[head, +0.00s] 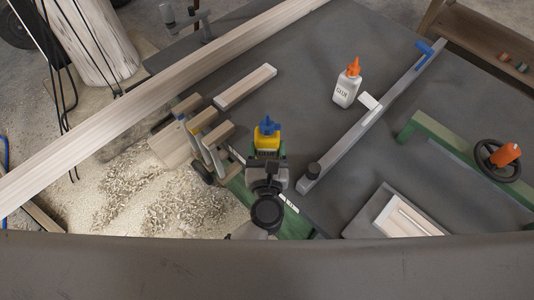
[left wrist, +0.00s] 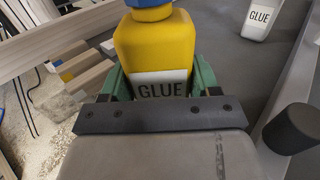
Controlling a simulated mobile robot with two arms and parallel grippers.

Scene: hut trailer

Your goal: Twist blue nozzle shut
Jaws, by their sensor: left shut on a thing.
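A yellow glue bottle (head: 267,143) with a blue nozzle (head: 268,126) stands near the middle of the head view, at the left edge of the dark tabletop. In the left wrist view the yellow bottle (left wrist: 158,45) fills the upper middle, and only the base of its blue nozzle (left wrist: 148,3) shows at the top edge. My left gripper (head: 267,158) is shut on the yellow bottle, with its green fingers on either side of the bottle's body. The bottle looks about upright. The right gripper is not in view.
A white glue bottle (head: 346,86) with an orange nozzle stands further back on the dark table (head: 310,50). A long grey bar clamp (head: 365,120) lies right of my gripper. Wood blocks and clamps (head: 205,140) lie to the left, by a long plank (head: 150,90). A green clamp (head: 455,150) lies at the right.

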